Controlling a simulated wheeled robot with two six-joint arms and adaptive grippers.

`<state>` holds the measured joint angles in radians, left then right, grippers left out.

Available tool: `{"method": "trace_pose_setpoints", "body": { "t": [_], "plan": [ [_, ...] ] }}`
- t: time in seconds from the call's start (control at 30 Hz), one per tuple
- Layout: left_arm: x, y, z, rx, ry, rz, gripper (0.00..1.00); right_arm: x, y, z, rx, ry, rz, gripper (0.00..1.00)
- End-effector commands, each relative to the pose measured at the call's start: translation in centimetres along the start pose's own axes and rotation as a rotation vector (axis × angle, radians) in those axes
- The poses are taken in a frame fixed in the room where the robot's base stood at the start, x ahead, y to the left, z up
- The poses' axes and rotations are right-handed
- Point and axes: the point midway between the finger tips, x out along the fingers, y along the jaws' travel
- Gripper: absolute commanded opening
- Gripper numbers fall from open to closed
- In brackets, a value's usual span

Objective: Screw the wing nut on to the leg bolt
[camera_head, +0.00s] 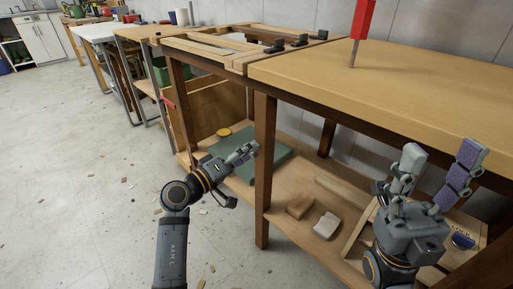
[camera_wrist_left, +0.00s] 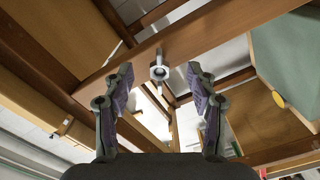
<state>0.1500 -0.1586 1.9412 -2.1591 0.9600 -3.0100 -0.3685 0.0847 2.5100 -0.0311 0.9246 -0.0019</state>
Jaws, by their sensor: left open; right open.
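A grey metal wing nut (camera_wrist_left: 159,71) with a round middle and two wings, one up and one down, sits against a wooden bench leg (camera_wrist_left: 215,45) in the left wrist view. I cannot make out the leg bolt apart from the nut. My left gripper (camera_head: 247,153) is open, its two fingers on either side of the nut in the wrist view, apart from it. In the head view it is beside the bench leg (camera_head: 264,165), and the nut is not visible there. My right gripper (camera_head: 442,158) is open and empty, fingers up, in front of the bench at the right.
The workbench top (camera_head: 410,85) is above the left gripper, with a red-handled tool (camera_head: 362,20) standing on it. The lower shelf (camera_head: 295,190) holds a green case (camera_head: 265,160), a brown block (camera_head: 299,205) and a pale block (camera_head: 326,225). The floor at the left is mostly clear.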

Motion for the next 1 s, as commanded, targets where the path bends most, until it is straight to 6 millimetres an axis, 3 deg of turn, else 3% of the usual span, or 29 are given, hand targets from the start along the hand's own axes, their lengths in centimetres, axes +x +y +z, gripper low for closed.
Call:
{"method": "trace_pose_setpoints", "body": {
  "t": [0.17, 0.6, 1.0],
  "plan": [
    [-0.6, -0.2, 0.0, 0.001, 0.001, -0.002, 0.58, -0.2, 0.0, 0.0, 0.000, 0.000, 0.000, 0.52],
    [-5.5, -0.2, 0.1, 0.003, 0.000, -0.002, 0.58, -1.4, -0.1, 0.1, 0.000, -0.001, 0.000, 0.52],
    [-6.0, 0.0, 0.0, 0.000, 0.000, 0.000, 0.58, -1.4, -0.1, 0.1, -0.001, -0.001, 0.002, 0.52]
  ]
}}
